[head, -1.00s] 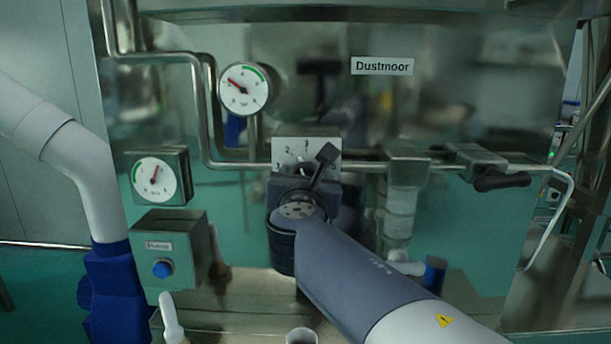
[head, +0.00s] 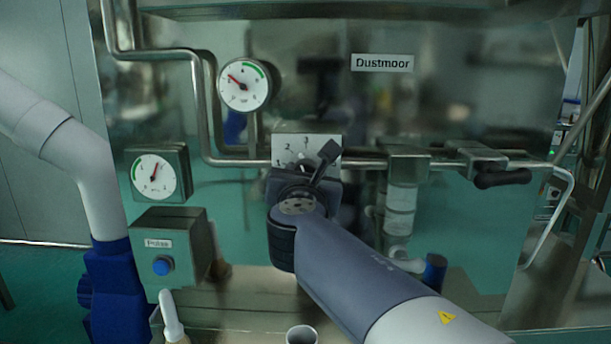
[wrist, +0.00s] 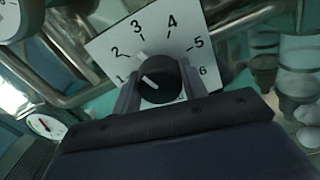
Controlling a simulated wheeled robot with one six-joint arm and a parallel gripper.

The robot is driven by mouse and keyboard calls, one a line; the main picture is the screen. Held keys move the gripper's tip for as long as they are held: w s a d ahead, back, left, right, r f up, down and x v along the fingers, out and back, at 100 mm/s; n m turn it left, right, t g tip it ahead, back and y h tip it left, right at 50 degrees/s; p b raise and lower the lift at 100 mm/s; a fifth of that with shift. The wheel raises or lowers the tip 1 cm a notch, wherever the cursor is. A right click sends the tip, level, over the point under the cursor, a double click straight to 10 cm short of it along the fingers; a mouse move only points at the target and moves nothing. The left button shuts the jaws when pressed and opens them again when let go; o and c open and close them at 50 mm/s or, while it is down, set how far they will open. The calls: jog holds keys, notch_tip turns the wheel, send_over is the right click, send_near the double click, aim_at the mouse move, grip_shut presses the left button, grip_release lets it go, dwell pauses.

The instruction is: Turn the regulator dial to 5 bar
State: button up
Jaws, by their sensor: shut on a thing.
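The regulator dial is a black knob (wrist: 157,75) with a white line, in front of a white scale plate (wrist: 112,45) numbered 1 to 6. In the wrist view the line slants toward the upper left, roughly toward the 2 side; the exact reading is unclear. My gripper (wrist: 160,84) is shut on the knob, one finger on each side. In the head view my gripper (head: 305,180) covers the knob, and the upper part of the scale plate (head: 290,141) shows above it. A round gauge (head: 245,85) above left has a red needle pointing to the upper left.
A second gauge (head: 154,178) and a box with a blue button (head: 162,265) are at the left. A horizontal pipe (head: 370,163) runs beside the dial to a black-handled valve (head: 503,179) at the right. A small cup (head: 302,335) stands below.

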jog(key=shift+f, duration=0.1)
jog(key=m+b, duration=0.4)
jog(key=m, duration=0.1)
jog(key=shift+f+b, duration=0.15)
jog(key=shift+b, duration=0.2)
jog(key=m+b, duration=0.3)
jog(key=m, duration=0.1)
jog(key=shift+m+b, duration=0.35)
jog(key=shift+m, duration=0.05)
jog(key=m+b, duration=0.4)
jog(key=m, duration=0.1)
jog(key=shift+m+b, duration=1.45)
jog(key=shift+m, duration=1.05)
jog(key=shift+r, duration=0.2)
jog(key=o, duration=1)
